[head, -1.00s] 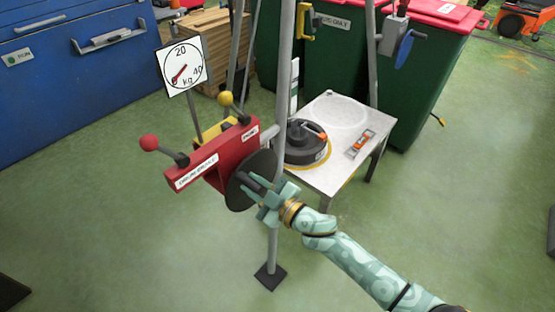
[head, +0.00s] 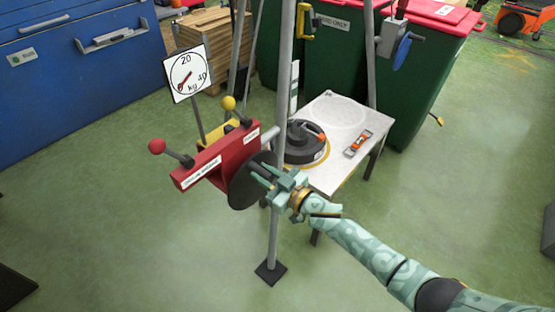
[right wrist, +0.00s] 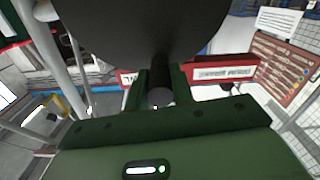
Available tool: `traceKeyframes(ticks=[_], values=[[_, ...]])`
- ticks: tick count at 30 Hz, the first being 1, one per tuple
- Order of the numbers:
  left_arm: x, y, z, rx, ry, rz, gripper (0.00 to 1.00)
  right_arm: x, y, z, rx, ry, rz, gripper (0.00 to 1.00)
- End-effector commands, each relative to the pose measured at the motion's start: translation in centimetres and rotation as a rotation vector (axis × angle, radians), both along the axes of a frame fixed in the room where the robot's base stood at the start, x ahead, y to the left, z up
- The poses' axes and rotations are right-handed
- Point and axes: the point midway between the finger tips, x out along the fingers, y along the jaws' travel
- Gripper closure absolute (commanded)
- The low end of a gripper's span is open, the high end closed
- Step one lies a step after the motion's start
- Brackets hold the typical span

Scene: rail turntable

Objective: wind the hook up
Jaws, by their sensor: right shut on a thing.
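A red winch box (head: 212,160) is fixed to a grey pole of the tripod frame (head: 273,225). A black disc (head: 247,188) sits on its right side. My right gripper (head: 264,176) is at the disc's face. In the right wrist view its green fingers (right wrist: 160,90) are shut on a dark round handle (right wrist: 160,97), which stands out below the disc (right wrist: 145,25). The hook cannot be made out in either view. My left gripper is out of view.
Levers with a red knob (head: 157,146) and a yellow knob (head: 228,103) stick out from the winch. A kg dial (head: 188,73) stands behind it. A small white table (head: 325,178) holds a dark round weight (head: 305,143) and an orange tool (head: 358,143). Green bins (head: 425,80) stand behind.

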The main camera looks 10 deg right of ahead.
Motion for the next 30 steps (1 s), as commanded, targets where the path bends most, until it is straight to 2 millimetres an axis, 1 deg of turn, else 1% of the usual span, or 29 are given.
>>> traceKeyframes(ticks=[1,2,3,6,16,30], values=[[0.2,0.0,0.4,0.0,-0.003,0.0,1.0,0.5,-0.7,0.7,0.026,0.015,-0.006,1.0],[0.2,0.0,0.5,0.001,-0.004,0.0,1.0,0.7,-0.8,0.7,0.045,0.03,-0.007,1.0],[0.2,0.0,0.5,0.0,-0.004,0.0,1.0,0.7,-0.8,0.6,0.056,0.037,-0.006,0.71],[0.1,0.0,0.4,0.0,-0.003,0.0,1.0,0.6,-0.8,0.3,0.053,0.038,-0.006,0.45],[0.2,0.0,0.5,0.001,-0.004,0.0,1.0,0.2,-0.8,0.2,0.051,0.04,-0.003,0.45],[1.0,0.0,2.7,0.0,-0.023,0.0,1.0,-3.3,-3.5,0.3,0.052,0.041,-0.002,0.45]])
